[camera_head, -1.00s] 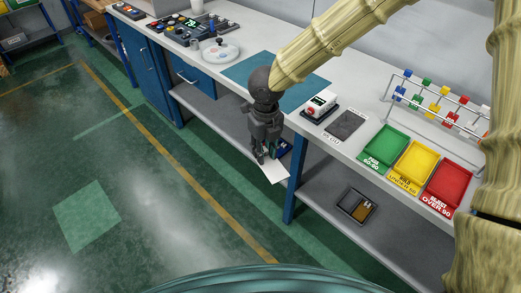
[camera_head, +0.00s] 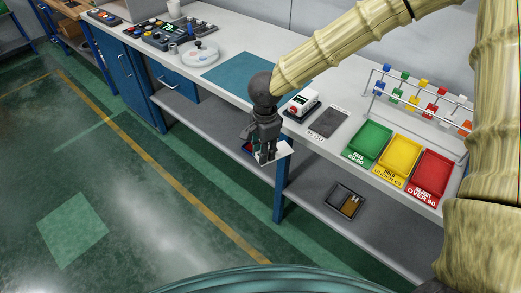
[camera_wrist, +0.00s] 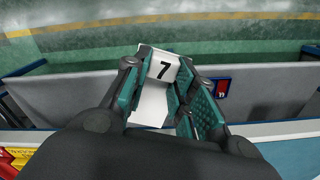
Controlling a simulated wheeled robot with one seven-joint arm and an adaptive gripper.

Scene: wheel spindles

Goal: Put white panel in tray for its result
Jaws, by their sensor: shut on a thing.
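My gripper (camera_head: 264,155) is shut on a white panel (camera_head: 284,151), in front of the bench's front edge. In the wrist view the white panel (camera_wrist: 153,106) sits between the green finger pads of my gripper (camera_wrist: 165,95) and bears a black 7. Part of it is hidden by the fingers. Three trays stand on the bench at the right: a green tray (camera_head: 371,139) marked 60-90, a yellow tray (camera_head: 402,152) marked under 60, and a red tray (camera_head: 433,168) marked over 90. No panel shows in them.
A small device with a display (camera_head: 304,101) and a dark grey pad (camera_head: 329,122) lie left of the trays. A rack with coloured tags (camera_head: 420,100) stands behind them. A teal mat (camera_head: 232,73) is clear. A dark bin (camera_head: 345,200) sits on the lower shelf.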

